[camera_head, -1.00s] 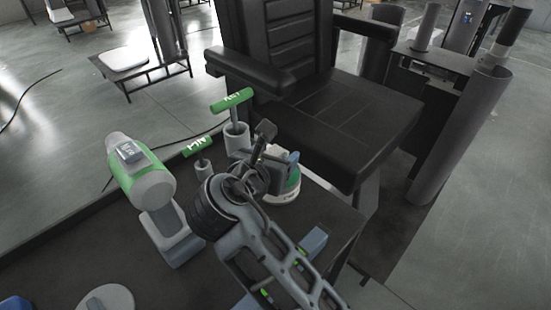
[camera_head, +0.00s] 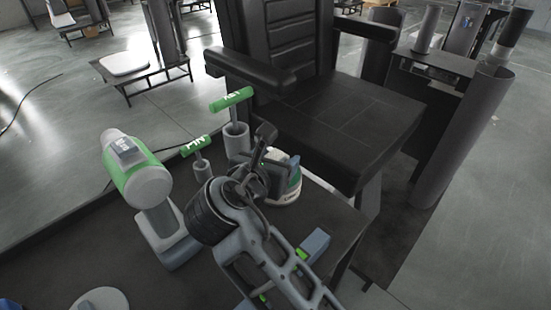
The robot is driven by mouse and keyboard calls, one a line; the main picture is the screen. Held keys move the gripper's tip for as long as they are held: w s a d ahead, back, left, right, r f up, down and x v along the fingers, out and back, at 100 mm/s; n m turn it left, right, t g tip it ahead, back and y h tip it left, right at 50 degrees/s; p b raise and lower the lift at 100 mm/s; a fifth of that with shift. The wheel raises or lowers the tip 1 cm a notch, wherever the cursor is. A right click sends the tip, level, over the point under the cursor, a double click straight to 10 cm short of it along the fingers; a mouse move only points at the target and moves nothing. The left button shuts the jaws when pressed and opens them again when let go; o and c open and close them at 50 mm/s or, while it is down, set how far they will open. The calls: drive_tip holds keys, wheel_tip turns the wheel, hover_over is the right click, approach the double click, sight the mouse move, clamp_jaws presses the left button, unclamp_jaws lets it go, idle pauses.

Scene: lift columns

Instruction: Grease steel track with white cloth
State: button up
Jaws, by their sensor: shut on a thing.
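My gripper (camera_head: 272,168) is at the end of my arm, over the dark table top. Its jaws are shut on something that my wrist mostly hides. A small white patch (camera_head: 277,154) shows just beyond the jaws; I cannot tell whether it is the white cloth or part of the tub. A round white tub with a green label (camera_head: 288,188) stands just right of the jaws and is partly covered by them. I cannot make out a steel track for certain.
Two green-handled T-shaped tools stand in grey holders (camera_head: 236,137) (camera_head: 201,168). A green and white power tool (camera_head: 137,175) stands left of my arm. A black padded chair (camera_head: 345,125) is beyond the table, and a grey column (camera_head: 462,135) stands at right.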

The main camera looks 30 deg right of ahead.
drive_tip(key=shift+f, duration=0.4)
idle(0.8)
drive_tip(key=shift+r, duration=0.1)
wheel_tip(320, 180, up, 7)
drive_tip(key=p, duration=1)
idle(1.0)
